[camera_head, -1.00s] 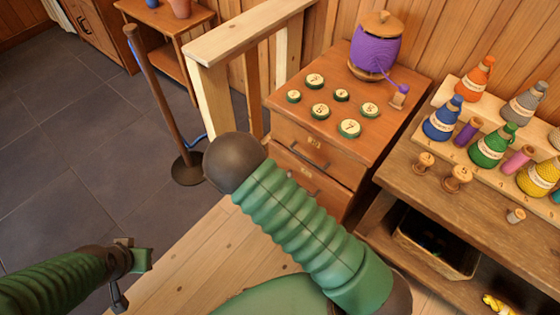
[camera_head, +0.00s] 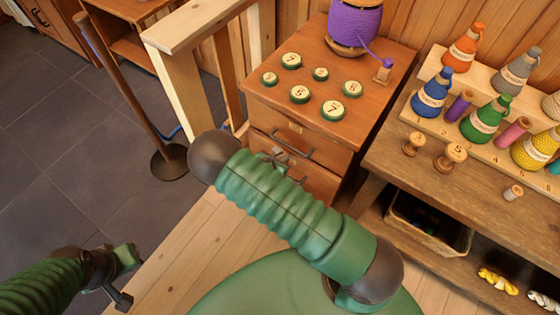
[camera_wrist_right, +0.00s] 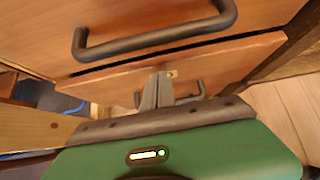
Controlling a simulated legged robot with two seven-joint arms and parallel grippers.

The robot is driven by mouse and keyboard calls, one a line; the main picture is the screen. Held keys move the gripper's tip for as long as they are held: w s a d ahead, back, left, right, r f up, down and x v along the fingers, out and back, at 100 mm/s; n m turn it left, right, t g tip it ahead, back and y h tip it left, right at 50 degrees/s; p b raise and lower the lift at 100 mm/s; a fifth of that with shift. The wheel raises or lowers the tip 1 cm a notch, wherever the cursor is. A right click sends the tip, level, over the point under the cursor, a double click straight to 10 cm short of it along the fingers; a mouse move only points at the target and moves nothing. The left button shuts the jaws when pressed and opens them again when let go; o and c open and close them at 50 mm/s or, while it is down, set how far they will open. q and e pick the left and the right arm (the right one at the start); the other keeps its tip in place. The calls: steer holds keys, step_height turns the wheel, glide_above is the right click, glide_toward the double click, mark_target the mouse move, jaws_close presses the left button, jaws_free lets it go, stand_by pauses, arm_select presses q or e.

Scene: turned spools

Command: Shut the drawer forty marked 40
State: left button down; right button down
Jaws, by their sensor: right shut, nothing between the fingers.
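A wooden cabinet (camera_head: 262,93) has an upper drawer (camera_head: 318,150) and a lower drawer (camera_head: 318,184), each with a dark bar handle. Their small tags are too small to read, so I cannot tell which is marked 40. In the right wrist view, the upper handle (camera_wrist_right: 155,38) is above and the lower drawer front (camera_wrist_right: 235,62) is below. My right gripper (camera_wrist_right: 162,76) is shut and empty at the middle of the lower front, near its tag, partly covering its handle. Contact is unclear. In the head view, my right gripper (camera_head: 277,160) is largely hidden. My left gripper (camera_head: 130,258) is at lower left.
At right, a bench (camera_head: 395,170) holds coloured cones and small spools.

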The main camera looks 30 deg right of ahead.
mark_target(290, 152)
steer(key=shift+w+d+f, duration=0.1)
steer(key=shift+d+f, duration=0.1)
steer(key=shift+d, duration=0.7)
steer(key=shift+w+d+r+b, duration=0.25)
steer(key=shift+w+d, duration=0.2)
steer(key=shift+d, duration=0.6)
